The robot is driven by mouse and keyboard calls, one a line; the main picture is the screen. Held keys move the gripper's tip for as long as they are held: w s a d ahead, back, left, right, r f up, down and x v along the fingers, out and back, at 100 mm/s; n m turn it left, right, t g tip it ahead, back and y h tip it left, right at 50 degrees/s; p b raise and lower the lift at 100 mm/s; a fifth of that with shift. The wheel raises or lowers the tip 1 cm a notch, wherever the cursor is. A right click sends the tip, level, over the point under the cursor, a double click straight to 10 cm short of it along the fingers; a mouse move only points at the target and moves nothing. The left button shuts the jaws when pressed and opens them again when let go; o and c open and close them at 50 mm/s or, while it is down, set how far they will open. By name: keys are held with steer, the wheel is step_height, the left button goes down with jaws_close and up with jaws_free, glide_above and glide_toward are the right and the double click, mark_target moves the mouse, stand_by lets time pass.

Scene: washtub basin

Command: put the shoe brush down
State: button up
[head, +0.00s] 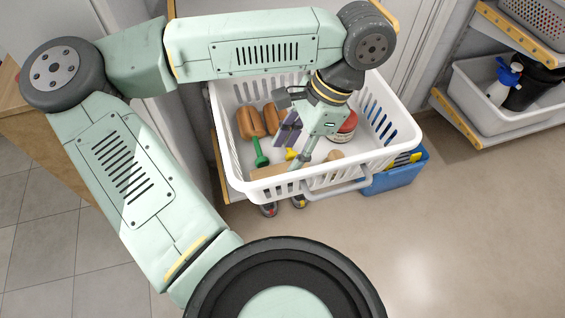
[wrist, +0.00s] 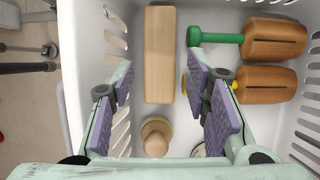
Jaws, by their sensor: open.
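A long tan wooden block, which looks like the shoe brush (wrist: 159,55), lies flat on the floor of the white basket (wrist: 226,18). In the head view this block (head: 268,172) is along the near wall of the basket (head: 232,160), partly hidden by the rim. No bristles show. My gripper (wrist: 165,77) is open, with its purple pads apart on either side of the block's lower end in the wrist view. Nothing is held between them. In the head view my gripper (head: 298,160) reaches down into the basket. I cannot tell whether the pads touch the block.
Two brown slotted wooden pieces (wrist: 275,40) and a green-handled tool (wrist: 215,38) lie beside the block. A round wooden knob (wrist: 155,137) is close below it. A red-and-white tub (head: 346,127) stands farther back. A blue crate (head: 395,180) is outside, right.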

steer(key=v, duration=0.5)
steer(key=shift+d+r, duration=0.1)
steer(key=shift+r, duration=0.2)
steer(key=shift+c, duration=0.2)
stand_by(0.7)
